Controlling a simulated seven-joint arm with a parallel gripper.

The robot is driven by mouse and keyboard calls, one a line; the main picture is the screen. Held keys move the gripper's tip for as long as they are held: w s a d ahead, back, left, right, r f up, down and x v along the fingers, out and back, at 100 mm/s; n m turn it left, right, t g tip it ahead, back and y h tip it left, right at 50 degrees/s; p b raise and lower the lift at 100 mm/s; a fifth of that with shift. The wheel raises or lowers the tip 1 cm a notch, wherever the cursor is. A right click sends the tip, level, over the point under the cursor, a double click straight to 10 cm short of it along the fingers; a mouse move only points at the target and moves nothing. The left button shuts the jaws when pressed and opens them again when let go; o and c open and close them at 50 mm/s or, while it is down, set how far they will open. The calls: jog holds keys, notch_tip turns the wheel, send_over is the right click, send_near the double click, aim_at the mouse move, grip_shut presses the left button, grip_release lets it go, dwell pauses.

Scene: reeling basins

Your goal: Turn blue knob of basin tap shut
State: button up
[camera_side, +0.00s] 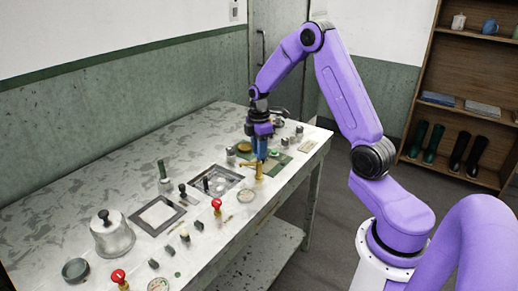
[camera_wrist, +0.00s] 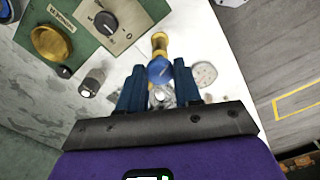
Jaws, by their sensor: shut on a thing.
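The brass basin tap (camera_side: 259,174) stands near the right end of the worktable, under my gripper (camera_side: 261,155). In the wrist view the tap's brass body (camera_wrist: 159,42) runs away from the blue knob (camera_wrist: 160,70). The knob lies between the two dark blue fingers of my gripper (camera_wrist: 159,82), which point down at the tap. The gripper is shut on the knob. In the side view the fingers hide the knob, and I cannot tell how far it is turned.
A brass round dish (camera_wrist: 51,42) and a small metal canister (camera_wrist: 91,83) are close by. Red-knobbed pieces (camera_side: 216,204), a framed basin (camera_side: 216,181) and a glass bell (camera_side: 112,237) stand farther along the table.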

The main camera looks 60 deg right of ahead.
jog(key=shift+m, duration=1.6)
jog(key=shift+r, duration=0.1)
jog(key=o, duration=1)
jog(key=shift+o, duration=0.2)
notch_tip(320, 180, up, 17)
jog(key=shift+r, duration=0.2)
